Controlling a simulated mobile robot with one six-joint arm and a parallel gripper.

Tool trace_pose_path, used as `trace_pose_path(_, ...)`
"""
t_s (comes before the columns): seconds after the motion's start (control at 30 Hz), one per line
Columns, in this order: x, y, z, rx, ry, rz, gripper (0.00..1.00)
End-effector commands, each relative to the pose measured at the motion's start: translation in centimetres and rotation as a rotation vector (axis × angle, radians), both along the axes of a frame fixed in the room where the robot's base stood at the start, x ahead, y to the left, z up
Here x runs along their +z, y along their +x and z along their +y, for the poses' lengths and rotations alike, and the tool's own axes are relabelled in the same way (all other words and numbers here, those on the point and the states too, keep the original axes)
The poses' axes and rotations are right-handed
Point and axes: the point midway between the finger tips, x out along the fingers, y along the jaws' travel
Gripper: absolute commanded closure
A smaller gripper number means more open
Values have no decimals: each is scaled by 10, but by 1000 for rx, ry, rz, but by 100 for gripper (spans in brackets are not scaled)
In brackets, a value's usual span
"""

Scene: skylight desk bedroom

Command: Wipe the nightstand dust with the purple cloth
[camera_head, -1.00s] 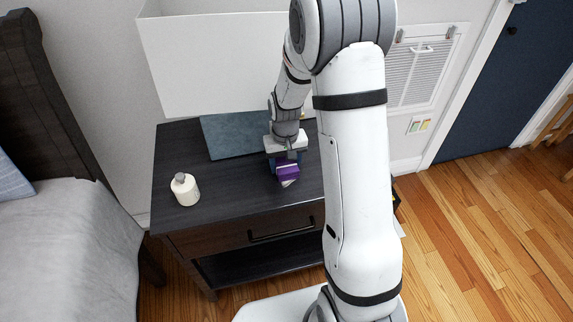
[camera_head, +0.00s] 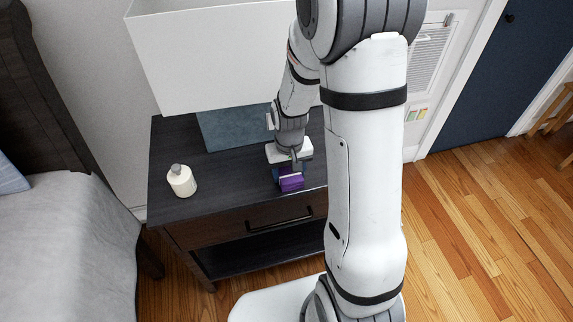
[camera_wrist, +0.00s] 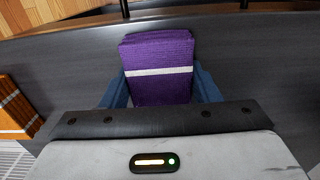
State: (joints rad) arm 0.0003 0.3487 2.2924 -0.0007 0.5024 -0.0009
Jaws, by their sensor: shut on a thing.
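The purple cloth (camera_head: 291,183) is a folded block with a white band, near the front edge of the dark nightstand (camera_head: 225,195). It also shows in the wrist view (camera_wrist: 158,52), between the blue fingers of my gripper (camera_wrist: 160,92). My gripper (camera_head: 289,174) is shut on the cloth and points down at the nightstand top. I cannot tell whether the cloth touches the surface. No dust is clearly visible on the top; my arm hides the nightstand's right part.
A cream bottle (camera_head: 182,181) with a grey cap stands on the nightstand's left side. A blue-grey mat (camera_head: 228,130) lies at the back, under a large white lampshade (camera_head: 205,60). A bed (camera_head: 65,240) is at the left. Wood floor lies in front and right.

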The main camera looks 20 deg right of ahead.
Motion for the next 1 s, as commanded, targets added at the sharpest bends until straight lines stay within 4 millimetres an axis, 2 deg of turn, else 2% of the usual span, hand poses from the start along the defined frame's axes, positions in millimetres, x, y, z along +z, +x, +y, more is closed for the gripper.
trace_pose_path(0.13,0,-6,0,0,0,3,66)
trace_pose_path(0.47,3,-5,0,0,0,-1,66)
trace_pose_path(1.0,56,-4,0,-1,0,-4,66)
